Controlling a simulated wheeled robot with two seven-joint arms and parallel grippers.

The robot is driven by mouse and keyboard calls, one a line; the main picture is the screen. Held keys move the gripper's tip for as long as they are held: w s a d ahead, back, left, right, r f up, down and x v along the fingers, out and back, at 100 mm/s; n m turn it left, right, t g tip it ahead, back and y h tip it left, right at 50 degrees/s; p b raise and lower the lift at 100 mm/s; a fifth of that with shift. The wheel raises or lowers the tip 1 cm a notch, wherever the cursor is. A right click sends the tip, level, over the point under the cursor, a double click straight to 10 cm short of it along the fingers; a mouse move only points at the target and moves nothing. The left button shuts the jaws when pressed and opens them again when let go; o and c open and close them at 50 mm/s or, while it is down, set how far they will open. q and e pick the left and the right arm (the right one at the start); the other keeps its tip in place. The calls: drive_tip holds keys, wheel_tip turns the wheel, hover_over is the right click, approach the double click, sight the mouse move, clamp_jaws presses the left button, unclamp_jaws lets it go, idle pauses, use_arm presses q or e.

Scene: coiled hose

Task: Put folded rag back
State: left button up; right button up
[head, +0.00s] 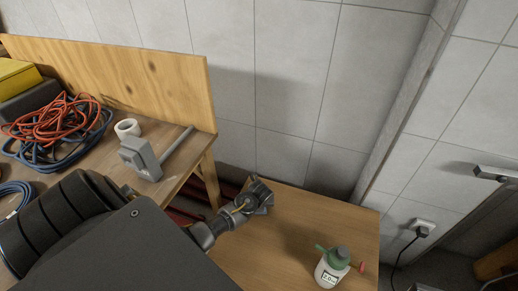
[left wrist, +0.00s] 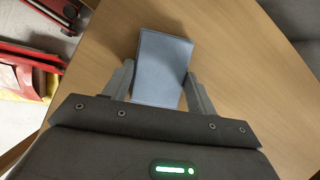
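The folded rag (left wrist: 163,62) is a flat blue-grey rectangle in the left wrist view. It lies between the two fingers of my left gripper (left wrist: 160,84), square to them. The fingers stand apart and meet its left and right edges, so the gripper looks closed on it. Bare wood of the small table (head: 290,220) shows around the rag; I cannot tell whether the rag touches it. In the head view my left gripper (head: 258,196) is over the far left corner of this table, and the rag is hard to make out there. My right gripper is not in view.
The workbench (head: 185,195) at left holds a grey mallet (head: 142,157), a white roll (head: 127,128), and orange and blue coils (head: 60,125). The small table's middle is clear.

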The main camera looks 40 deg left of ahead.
use_arm(q)
drive_tip(key=o, duration=0.3)
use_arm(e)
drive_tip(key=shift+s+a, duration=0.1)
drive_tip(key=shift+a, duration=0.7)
use_arm(q)
drive_tip(key=shift+r, duration=0.1)
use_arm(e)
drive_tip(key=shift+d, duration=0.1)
use_arm(q)
drive_tip(key=shift+r, duration=0.3)
drive_tip(key=p+v, duration=0.2)
drive_tip(key=v, duration=0.9)
drive_tip(key=shift+s+d+r, duration=0.1)
drive_tip(key=shift+d+r, duration=0.05)
drive_tip(key=shift+r, duration=0.1)
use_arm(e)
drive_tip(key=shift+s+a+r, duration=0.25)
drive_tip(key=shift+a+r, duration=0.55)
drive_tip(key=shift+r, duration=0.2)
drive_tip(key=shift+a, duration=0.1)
